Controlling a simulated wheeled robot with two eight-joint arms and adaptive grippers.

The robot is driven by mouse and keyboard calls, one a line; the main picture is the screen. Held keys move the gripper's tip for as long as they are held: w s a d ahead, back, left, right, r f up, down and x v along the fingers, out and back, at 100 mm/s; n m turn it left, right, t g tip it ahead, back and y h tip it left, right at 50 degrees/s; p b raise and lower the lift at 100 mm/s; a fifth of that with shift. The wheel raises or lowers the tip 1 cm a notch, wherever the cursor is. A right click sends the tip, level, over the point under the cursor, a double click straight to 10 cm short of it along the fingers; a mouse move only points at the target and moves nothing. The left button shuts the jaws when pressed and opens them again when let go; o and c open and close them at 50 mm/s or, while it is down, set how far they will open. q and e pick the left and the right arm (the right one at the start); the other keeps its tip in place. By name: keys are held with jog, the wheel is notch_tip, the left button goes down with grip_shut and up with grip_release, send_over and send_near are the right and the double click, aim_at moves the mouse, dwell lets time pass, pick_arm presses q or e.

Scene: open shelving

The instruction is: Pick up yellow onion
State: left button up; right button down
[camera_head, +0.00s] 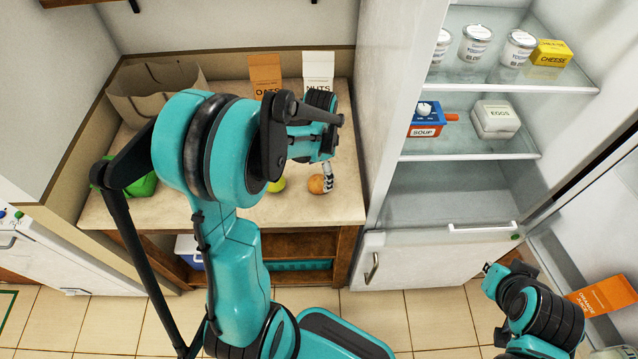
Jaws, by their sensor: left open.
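The yellow onion (317,184), a small round orange-brown thing, lies on the counter (240,208) toward its right side. My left gripper (327,180) reaches down from above, right at the onion's right side. It is open, and only one finger shows clearly, so I cannot tell whether it touches the onion. The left arm hides much of the counter's middle. My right gripper (492,272) is at the lower right, in front of the fridge, with its fingers too small to make out.
A yellow-green round item (277,185) lies left of the onion. An oats box (265,74) and a nuts box (318,66) stand at the back, with a paper bag (150,88) at left. The open fridge (386,110) borders the counter's right side.

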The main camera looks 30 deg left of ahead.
aim_at(319, 180)
pick_arm(q)
notch_tip(319, 180, down, 4)
jog(key=shift+f+b, duration=0.15)
jog(key=shift+b, duration=0.6)
jog(key=shift+s+a, duration=0.1)
jog(key=shift+c, duration=0.7)
jog(key=c, duration=1.2)
